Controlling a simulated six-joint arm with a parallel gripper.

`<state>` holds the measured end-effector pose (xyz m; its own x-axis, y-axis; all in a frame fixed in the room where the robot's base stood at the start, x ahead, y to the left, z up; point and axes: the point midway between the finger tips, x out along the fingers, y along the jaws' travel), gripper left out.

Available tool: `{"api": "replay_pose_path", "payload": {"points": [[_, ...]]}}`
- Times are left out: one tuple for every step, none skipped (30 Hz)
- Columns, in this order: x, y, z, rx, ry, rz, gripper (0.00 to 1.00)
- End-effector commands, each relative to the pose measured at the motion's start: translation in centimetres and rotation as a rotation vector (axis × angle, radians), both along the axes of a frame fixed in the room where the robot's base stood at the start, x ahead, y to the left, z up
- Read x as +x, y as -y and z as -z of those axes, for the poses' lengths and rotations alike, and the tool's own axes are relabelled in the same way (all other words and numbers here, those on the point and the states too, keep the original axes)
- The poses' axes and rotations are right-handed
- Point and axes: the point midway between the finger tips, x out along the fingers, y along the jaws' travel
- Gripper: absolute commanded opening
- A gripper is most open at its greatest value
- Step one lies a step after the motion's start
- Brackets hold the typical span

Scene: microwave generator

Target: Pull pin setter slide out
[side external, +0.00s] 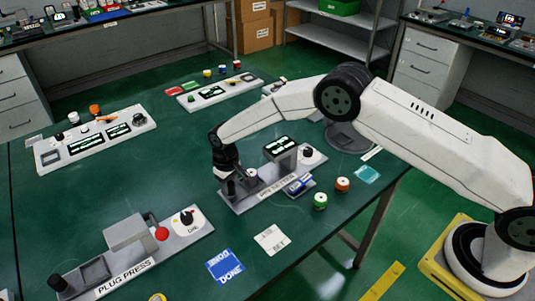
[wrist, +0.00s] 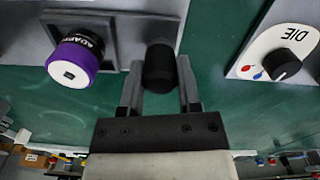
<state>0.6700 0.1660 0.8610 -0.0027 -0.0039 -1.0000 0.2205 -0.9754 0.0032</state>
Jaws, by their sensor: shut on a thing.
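The pin setter (side external: 276,187) is a grey fixture with a name label and a raised block, in the middle of the green table. At its left end my gripper (side external: 229,183) points down at a dark upright handle. In the wrist view my gripper (wrist: 159,78) has its two grey fingers on either side of this black cylindrical handle (wrist: 160,65) and is shut on it. Beside the handle is a dark grey square nest (wrist: 110,40), which appears to be the slide's. A purple-and-black adapter (wrist: 75,62) stands in it. How far out the slide stands is unclear.
The plug press (side external: 125,275) with a red knob lies front left; its DIE dial (wrist: 285,62) shows in the wrist view.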

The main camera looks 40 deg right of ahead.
Motion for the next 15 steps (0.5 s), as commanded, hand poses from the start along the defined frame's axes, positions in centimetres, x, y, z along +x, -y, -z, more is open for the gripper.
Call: {"api": "replay_pose_path", "payload": {"points": [[-0.01, -0.65, -0.13, 0.007, 0.005, -0.004, 0.0], [-0.01, -0.68, -0.13, 0.007, 0.005, -0.004, 0.0], [-0.02, -0.71, -0.14, 0.007, 0.005, -0.004, 0.0], [-0.01, -0.75, -0.14, 0.008, 0.005, -0.005, 0.0], [-0.02, -0.77, -0.14, 0.008, 0.005, -0.005, 0.0], [-0.01, -0.79, -0.14, 0.009, 0.006, -0.005, 0.56], [-0.01, -0.78, -0.14, 0.009, 0.006, -0.005, 0.65], [0.0, -0.74, -0.14, 0.009, 0.006, -0.005, 0.75], [0.01, -0.7, -0.13, 0.009, 0.006, -0.004, 0.78], [0.01, -0.66, -0.12, 0.007, 0.005, -0.004, 0.78], [0.0, -0.62, -0.12, 0.007, 0.005, -0.004, 0.78], [0.0, -0.59, -0.11, 0.007, 0.005, -0.004, 0.78], [0.0, -0.55, -0.1, 0.006, 0.005, -0.004, 0.78], [-0.01, -0.53, -0.09, 0.006, 0.005, -0.004, 0.78], [-0.01, -0.5, -0.08, 0.006, 0.004, -0.004, 0.78]]}}
